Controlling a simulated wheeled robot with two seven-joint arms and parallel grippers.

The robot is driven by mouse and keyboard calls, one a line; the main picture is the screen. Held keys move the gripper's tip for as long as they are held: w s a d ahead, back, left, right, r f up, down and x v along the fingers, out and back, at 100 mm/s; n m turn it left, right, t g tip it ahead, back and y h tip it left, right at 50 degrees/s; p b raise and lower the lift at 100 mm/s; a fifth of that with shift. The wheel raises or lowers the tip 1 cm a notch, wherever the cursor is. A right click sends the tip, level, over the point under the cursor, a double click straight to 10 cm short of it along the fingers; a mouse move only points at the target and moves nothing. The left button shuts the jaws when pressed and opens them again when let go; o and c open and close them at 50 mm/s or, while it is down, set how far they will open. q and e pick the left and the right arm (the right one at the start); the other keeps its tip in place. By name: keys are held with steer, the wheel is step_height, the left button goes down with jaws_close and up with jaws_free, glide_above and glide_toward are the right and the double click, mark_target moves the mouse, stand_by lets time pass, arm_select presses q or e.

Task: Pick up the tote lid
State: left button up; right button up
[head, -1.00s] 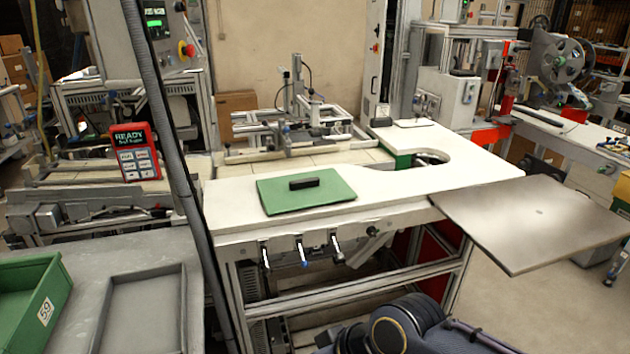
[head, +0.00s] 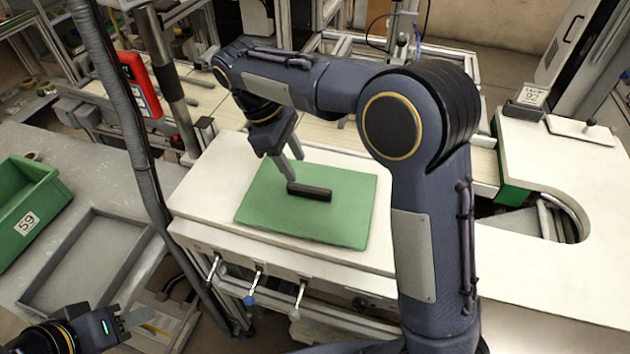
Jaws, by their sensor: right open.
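The tote lid (head: 345,222) is a flat green plate lying on the white worktop. A black bar handle (head: 312,193) stands on its middle. My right gripper (head: 291,169) points down over the lid, open, with its fingers at the left end of the handle. One finger looks close to the handle; I cannot tell whether it touches. My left gripper (head: 134,319) is at the lower left, away from the lid over the front of the grey bench, and its jaw opening is not clear.
A green tote (head: 28,212) labelled 59 and a grey tray (head: 80,265) are on the grey bench (head: 125,198) at left. A dark cable hose runs between bench and worktop (head: 205,185). A small block labelled 92 (head: 529,102) stands at the back right.

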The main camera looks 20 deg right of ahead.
mark_target(304, 187)
steer(key=shift+w+a+f, duration=0.1)
steer(key=shift+a+f, duration=0.05)
steer(key=shift+f, duration=0.15)
steer(key=x, duration=0.7)
steer(key=shift+f+p, duration=0.1)
steer(key=shift+p, duration=0.25)
steer(key=shift+a, duration=0.1)
steer(key=shift+c, duration=0.2)
jaws_close()
